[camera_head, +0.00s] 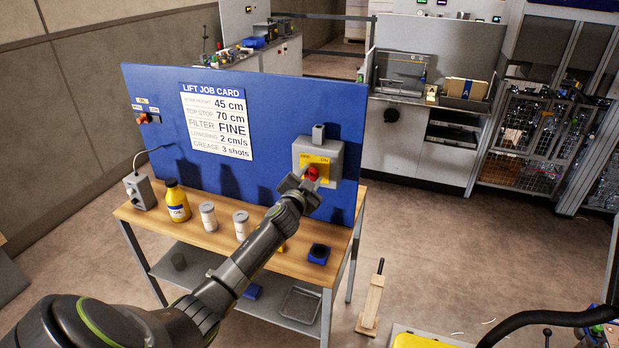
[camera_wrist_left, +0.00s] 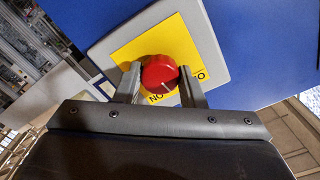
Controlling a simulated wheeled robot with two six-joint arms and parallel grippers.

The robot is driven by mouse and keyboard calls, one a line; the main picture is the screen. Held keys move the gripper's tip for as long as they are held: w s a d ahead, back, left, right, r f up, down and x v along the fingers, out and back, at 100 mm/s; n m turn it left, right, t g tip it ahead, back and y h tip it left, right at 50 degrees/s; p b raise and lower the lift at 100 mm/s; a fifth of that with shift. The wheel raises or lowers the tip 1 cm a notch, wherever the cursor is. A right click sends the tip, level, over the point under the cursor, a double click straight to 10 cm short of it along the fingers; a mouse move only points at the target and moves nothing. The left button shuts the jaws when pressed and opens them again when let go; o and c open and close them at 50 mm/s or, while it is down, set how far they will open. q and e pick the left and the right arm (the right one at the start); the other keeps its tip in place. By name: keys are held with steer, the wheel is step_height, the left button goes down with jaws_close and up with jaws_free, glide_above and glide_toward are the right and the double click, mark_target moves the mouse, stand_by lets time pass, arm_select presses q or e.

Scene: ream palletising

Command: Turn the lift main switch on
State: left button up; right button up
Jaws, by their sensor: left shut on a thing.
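The lift main switch is a grey box (camera_head: 334,152) with a yellow plate (camera_head: 321,160) and a red knob (camera_head: 312,173), mounted at the right of the blue panel (camera_head: 270,110). My left gripper (camera_head: 305,182) is at the knob. In the left wrist view, its two fingers stand on either side of the red knob (camera_wrist_left: 160,73) and are shut on it. The yellow plate (camera_wrist_left: 135,60) shows upside down, with "ON" lettering near the lower finger side. The knob's pointer direction is hard to tell. My right gripper is not in view.
The wooden bench (camera_head: 185,238) below the panel holds a yellow oil bottle (camera_head: 177,203), grey cans (camera_head: 208,216), a blue-and-black item (camera_head: 319,253) and a grey box with a cable (camera_head: 139,191). A wooden-based stand (camera_head: 371,305) is on the floor at right.

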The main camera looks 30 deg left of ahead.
arm_select(q)
steer(key=m+p, duration=0.1)
steer(key=m, duration=0.4)
steer(key=shift+m, duration=0.3)
steer(key=m+p, duration=0.1)
steer(key=m, duration=0.4)
steer(key=shift+f, duration=0.1)
stand_by(0.3)
steer(key=o, duration=1)
steer(key=shift+s+d, duration=0.15)
steer(key=shift+s, duration=0.3)
steer(key=v, duration=1.6)
steer(key=shift+s+b, duration=0.3)
steer(key=shift+b, duration=0.15)
